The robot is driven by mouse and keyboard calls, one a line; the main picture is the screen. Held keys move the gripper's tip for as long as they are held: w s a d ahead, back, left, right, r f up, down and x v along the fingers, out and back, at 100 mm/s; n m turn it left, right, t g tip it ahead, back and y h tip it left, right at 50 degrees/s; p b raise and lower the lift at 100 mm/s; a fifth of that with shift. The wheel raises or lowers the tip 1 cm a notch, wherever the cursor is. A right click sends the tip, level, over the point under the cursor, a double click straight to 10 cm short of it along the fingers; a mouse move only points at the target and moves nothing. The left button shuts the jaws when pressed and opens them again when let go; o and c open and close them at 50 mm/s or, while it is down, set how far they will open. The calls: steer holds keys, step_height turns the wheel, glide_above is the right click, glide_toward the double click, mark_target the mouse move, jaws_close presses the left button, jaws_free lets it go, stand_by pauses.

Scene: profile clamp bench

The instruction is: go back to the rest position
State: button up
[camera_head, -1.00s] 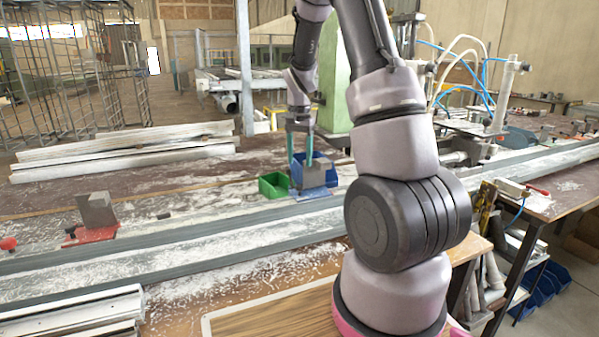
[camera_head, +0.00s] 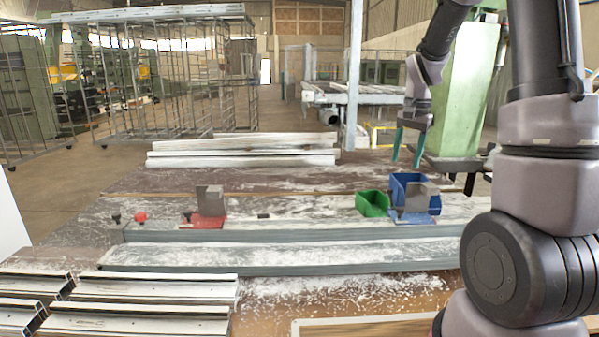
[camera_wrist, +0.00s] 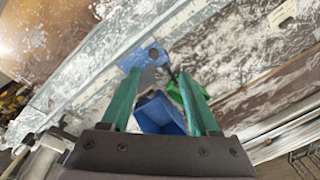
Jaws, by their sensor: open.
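My gripper (camera_head: 407,160) is open and empty, with teal fingers pointing down. It hangs in the air above the bench, above and behind the blue bin (camera_head: 399,184) in the head view. A blue clamp (camera_head: 412,217) with a grey block (camera_head: 422,198) stands in front of that bin. A green bin (camera_head: 372,204) is just left of it. In the wrist view, the two fingers of my gripper (camera_wrist: 159,76) are spread apart, with the blue clamp plate (camera_wrist: 140,58), blue bin (camera_wrist: 160,113) and part of the green bin (camera_wrist: 176,92) beyond and between them.
A red clamp (camera_head: 204,221) with a grey block (camera_head: 210,199) stands left on the long profile bed. Pale profiles lie stacked at the back (camera_head: 240,158) and front left (camera_head: 140,315). A green column (camera_head: 462,95) rises close behind my gripper.

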steer(key=s+a+r+n+t, duration=0.2)
steer(key=s+r, duration=0.5)
steer(key=s, duration=0.4)
steer(key=s+a+r+n+t+y, duration=0.1)
steer(key=s+a+r+t, duration=0.3)
steer(key=s+r, duration=0.4)
steer(key=s+a+n, duration=0.1)
steer(key=s, duration=0.2)
steer(key=shift+s+a+r+y, duration=0.2)
steer(key=shift+s+a+y, duration=0.1)
steer(key=shift+s, duration=0.1)
stand_by(0.9)
